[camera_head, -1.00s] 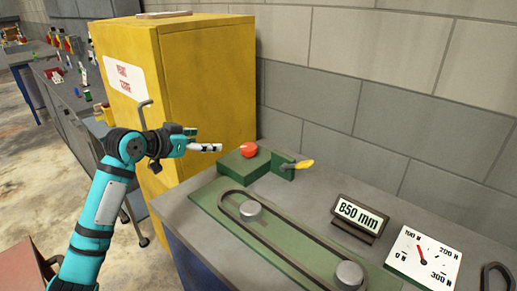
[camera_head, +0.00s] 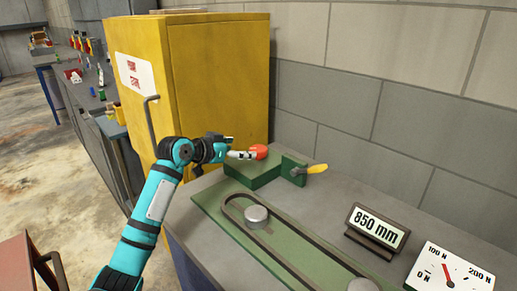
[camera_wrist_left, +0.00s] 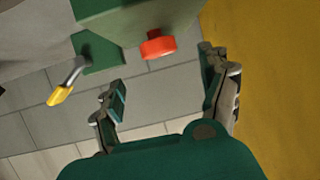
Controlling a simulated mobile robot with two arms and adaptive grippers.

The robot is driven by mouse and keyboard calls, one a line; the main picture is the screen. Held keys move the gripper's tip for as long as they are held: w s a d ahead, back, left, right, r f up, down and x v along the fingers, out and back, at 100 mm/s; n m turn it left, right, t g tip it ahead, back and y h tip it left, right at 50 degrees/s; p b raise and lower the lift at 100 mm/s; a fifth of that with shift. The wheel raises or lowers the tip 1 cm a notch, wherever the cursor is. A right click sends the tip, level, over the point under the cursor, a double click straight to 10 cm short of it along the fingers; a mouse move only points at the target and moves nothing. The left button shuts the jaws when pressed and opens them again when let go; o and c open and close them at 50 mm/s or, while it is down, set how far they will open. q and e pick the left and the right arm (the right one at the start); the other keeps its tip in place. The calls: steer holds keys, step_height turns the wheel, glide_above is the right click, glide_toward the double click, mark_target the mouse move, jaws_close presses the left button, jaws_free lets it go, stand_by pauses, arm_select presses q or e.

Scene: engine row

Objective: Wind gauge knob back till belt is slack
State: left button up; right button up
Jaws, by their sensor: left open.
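In the left wrist view the fingers of my left gripper (camera_wrist_left: 162,72) are spread, and the red knob (camera_wrist_left: 158,45) shows beyond the gap, not clasped. The dark belt (camera_head: 290,262) loops around metal pulleys (camera_head: 256,214) on a green plate. The force dial (camera_head: 450,272) has its red needle near 100 N. My right gripper is not in view.
A yellow-handled lever (camera_head: 317,168) stands just right of the knob block. A yellow cabinet (camera_head: 222,85) rises behind my left arm, and a grey block wall (camera_head: 400,120) runs behind the bench.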

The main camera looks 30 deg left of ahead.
mark_target(258, 149)
arm_select(q)
steer(key=x, duration=1)
steer(key=shift+r, duration=0.1)
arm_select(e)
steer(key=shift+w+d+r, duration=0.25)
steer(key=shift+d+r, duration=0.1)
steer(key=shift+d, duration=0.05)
